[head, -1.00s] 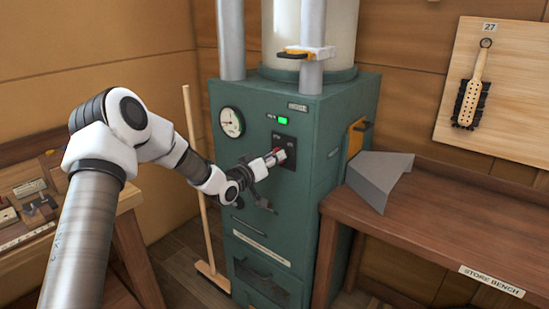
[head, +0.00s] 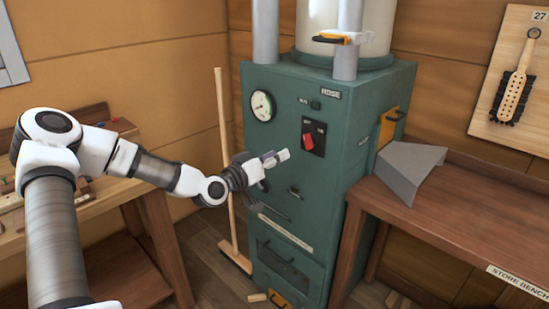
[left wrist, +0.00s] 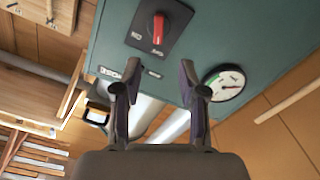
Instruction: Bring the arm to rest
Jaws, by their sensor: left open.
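My left gripper (head: 268,165) is open and empty. It hangs in the air in front of the green machine (head: 335,130), apart from it, below and left of the red switch knob (head: 308,141) on its black plate. In the left wrist view both fingers (left wrist: 160,95) are spread with nothing between them, and the red knob (left wrist: 158,28) shows beyond them. My left arm (head: 50,200) comes in from the left, bent at the elbow. The small lamp (head: 315,104) on the machine is dark. My right gripper is not in view.
A dial gauge (head: 263,105) sits left of the switch. A broom (head: 226,160) leans behind my left gripper. A workbench (head: 105,200) stands at left. The store bench (head: 450,225) with a grey metal hood (head: 408,168) stands at right.

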